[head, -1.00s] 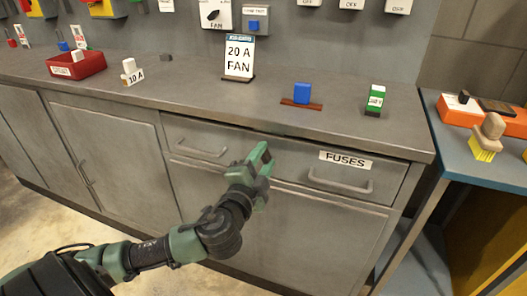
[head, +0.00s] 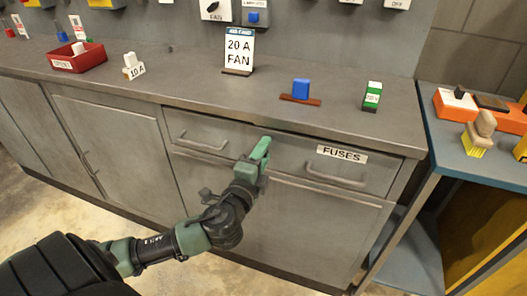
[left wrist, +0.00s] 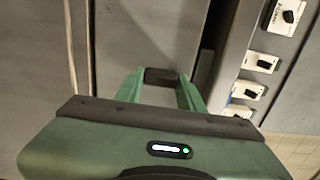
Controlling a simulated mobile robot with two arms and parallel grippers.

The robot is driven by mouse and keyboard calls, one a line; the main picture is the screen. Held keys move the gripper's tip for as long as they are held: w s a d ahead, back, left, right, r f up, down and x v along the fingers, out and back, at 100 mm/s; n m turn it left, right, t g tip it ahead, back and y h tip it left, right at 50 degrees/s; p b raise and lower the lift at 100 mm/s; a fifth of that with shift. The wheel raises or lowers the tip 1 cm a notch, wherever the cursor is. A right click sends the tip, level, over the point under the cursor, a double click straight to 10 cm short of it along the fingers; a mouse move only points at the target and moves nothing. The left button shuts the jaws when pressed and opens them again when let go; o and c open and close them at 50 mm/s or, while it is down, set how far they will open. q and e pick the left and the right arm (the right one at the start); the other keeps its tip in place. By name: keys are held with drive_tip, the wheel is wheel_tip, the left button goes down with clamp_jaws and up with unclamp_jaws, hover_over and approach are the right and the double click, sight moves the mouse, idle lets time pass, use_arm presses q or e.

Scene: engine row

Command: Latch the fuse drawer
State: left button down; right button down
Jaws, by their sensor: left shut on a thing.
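The fuse drawer (head: 295,158) is the wide grey front under the bench top. It bears a white FUSES label (head: 342,153) and has a bar handle on each half. A dark gap shows along its top edge. My left gripper (head: 264,146) is at the middle of the drawer front, between the two handles. The left wrist view shows its two green fingers (left wrist: 160,80) closed on a small dark block (left wrist: 160,76) at the drawer face. I cannot tell whether that block is a latch. The right gripper is out of view.
The bench top (head: 180,88) carries a red tray (head: 78,64), a 20 A FAN sign (head: 239,52), a blue block on a brown base (head: 301,90) and a green-and-white block (head: 372,97). A blue side table (head: 470,165) stands at right. Cupboard doors are below left.

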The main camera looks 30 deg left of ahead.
use_arm(q)
drive_tip(key=c, duration=0.9)
unclamp_jaws()
drive_tip(key=v, duration=0.7)
drive_tip(key=shift+s, duration=0.4)
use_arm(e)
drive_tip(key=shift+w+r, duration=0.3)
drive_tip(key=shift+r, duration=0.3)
use_arm(q)
drive_tip(key=shift+f, duration=0.1)
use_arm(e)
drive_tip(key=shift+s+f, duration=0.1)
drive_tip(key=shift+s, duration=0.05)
